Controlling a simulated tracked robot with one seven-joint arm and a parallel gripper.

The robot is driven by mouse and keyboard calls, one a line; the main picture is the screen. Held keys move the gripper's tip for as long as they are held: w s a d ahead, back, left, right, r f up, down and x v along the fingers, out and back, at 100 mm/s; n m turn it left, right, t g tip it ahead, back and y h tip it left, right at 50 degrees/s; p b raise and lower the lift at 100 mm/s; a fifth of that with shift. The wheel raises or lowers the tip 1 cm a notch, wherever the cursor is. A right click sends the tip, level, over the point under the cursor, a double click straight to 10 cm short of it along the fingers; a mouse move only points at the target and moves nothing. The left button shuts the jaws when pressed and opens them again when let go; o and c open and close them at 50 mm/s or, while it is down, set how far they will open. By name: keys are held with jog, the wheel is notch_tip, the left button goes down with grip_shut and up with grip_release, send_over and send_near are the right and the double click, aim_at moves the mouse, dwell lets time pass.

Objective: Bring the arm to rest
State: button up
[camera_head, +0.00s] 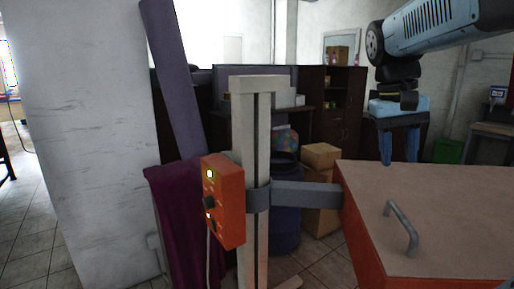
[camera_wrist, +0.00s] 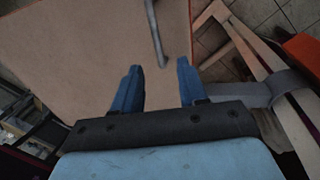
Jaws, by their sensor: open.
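My gripper (camera_head: 399,160) hangs at the upper right of the head view, fingers pointing down, above the far side of a large flat panel. Its two blue fingers are apart with nothing between them. The wrist view also shows my gripper (camera_wrist: 160,82) open and empty over the panel's tan surface. The panel (camera_head: 450,195) has orange sides and a grey handle (camera_head: 402,228) on top. The handle also shows in the wrist view (camera_wrist: 155,35), beyond the fingertips and apart from them.
A pale upright post (camera_head: 256,150) carries an orange control box (camera_head: 225,200) with lit buttons and a grey arm joined to the panel. Cardboard boxes (camera_head: 321,157) and a dark blue barrel (camera_head: 286,215) stand behind. A white wall (camera_head: 80,140) fills the left. Tiled floor is open at far left.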

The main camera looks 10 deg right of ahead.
jog(key=a+f+n+t+y, duration=0.1)
jog(key=a+f+t, duration=0.2)
jog(key=a, duration=0.3)
jog(key=s+a+f+n+t+y, duration=0.1)
jog(key=a+f+n+t, duration=0.1)
jog(key=a+f, duration=0.3)
jog(key=shift+a+f+n+t, duration=0.35)
jog(key=shift+a+t, duration=0.25)
jog(key=shift+a, duration=0.4)
jog(key=shift+d, duration=0.1)
